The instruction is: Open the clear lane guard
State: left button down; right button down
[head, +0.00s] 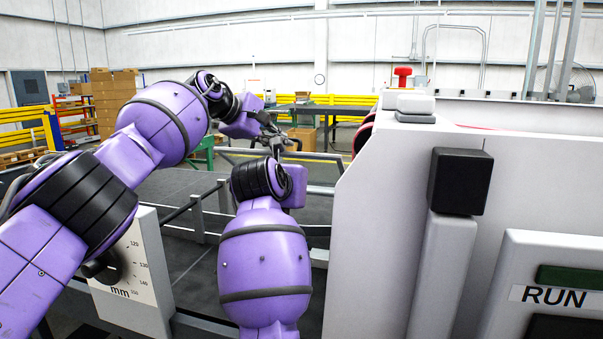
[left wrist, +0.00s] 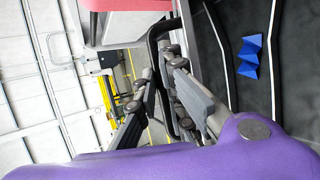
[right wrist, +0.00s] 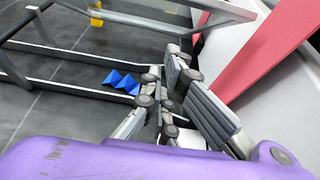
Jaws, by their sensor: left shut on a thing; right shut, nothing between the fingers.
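The clear lane guard is hard to make out; grey frame bars, which may be its edge, show at the top of the right wrist view. My left gripper (head: 274,131) reaches out over the lane beside the machine. In the left wrist view its fingers (left wrist: 158,82) are shut on a dark curved bar (left wrist: 153,46), which looks like the guard's handle. In the head view the arm partly covers this contact. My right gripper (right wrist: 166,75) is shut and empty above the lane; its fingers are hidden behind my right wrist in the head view.
A blue folded piece (right wrist: 121,82) lies low beyond the right fingers, and shows in the left wrist view (left wrist: 249,57). The white machine housing (head: 385,190) stands close on the right, with a RUN panel (head: 550,297). A millimetre dial plate (head: 135,275) stands at lower left.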

jog(key=shift+w+d+r, duration=0.25)
jog(key=shift+w+r, duration=0.4)
jog(key=shift+r, duration=0.15)
jog(key=shift+w+d+r, duration=0.2)
jog(key=shift+w+r, duration=0.45)
jog(key=shift+r, duration=0.1)
jog(key=shift+r, duration=0.1)
